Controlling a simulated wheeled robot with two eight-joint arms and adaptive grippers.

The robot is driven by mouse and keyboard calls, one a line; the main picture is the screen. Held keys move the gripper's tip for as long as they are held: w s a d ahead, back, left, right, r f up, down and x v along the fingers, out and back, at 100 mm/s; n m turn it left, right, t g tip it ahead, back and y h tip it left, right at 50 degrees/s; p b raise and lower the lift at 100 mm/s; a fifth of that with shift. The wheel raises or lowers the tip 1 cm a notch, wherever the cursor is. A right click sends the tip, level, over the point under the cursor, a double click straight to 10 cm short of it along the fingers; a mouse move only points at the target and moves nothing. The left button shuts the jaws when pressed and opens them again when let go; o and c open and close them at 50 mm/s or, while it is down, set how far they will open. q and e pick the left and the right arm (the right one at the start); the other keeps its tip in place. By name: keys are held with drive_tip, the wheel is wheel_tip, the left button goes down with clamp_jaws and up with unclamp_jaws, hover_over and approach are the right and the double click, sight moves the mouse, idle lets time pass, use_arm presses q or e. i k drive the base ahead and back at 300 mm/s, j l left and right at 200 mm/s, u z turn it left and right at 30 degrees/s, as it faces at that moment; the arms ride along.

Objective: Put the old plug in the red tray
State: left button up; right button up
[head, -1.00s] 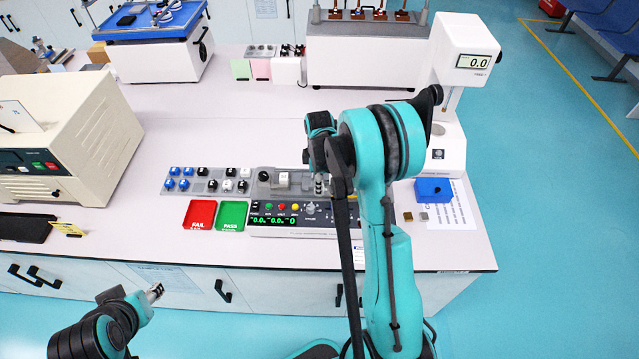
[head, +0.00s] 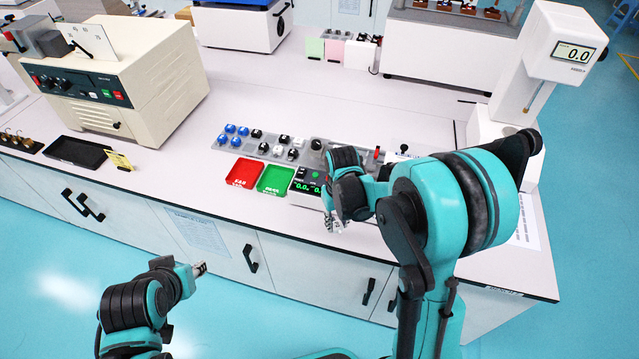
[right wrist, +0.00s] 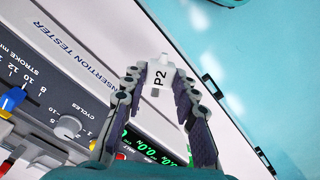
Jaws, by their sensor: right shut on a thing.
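My right gripper (right wrist: 160,88) is shut on a white plug (right wrist: 158,74) marked P2, in the right wrist view. In the head view this gripper (head: 335,225) is over the front edge of the bench, right of the trays; the plug is hard to make out there. The red tray (head: 245,173), marked FAIL, lies near the front edge, left of the gripper, and looks empty. My left gripper (head: 200,269) is low, in front of the bench and away from the trays; its fingers are too small to judge.
A green tray (head: 275,180) sits right beside the red one. Behind them is a rack of blue, black and white plugs (head: 243,131). The insertion tester (right wrist: 90,60) lies below my right gripper, partly hidden by my arm in the head view. A black tray (head: 80,152) is farther left.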

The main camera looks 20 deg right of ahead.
sight(245, 172)
drive_tip(key=i+j, duration=0.2)
drive_tip(key=j, duration=0.15)
drive_tip(key=i+j, duration=0.45)
drive_tip(key=j, duration=0.3)
drive_tip(key=i+j, duration=0.45)
drive_tip(key=j, duration=0.25)
drive_tip(key=i+j+z, duration=0.1)
drive_tip(key=i+j, duration=0.15)
drive_tip(key=j, duration=0.1)
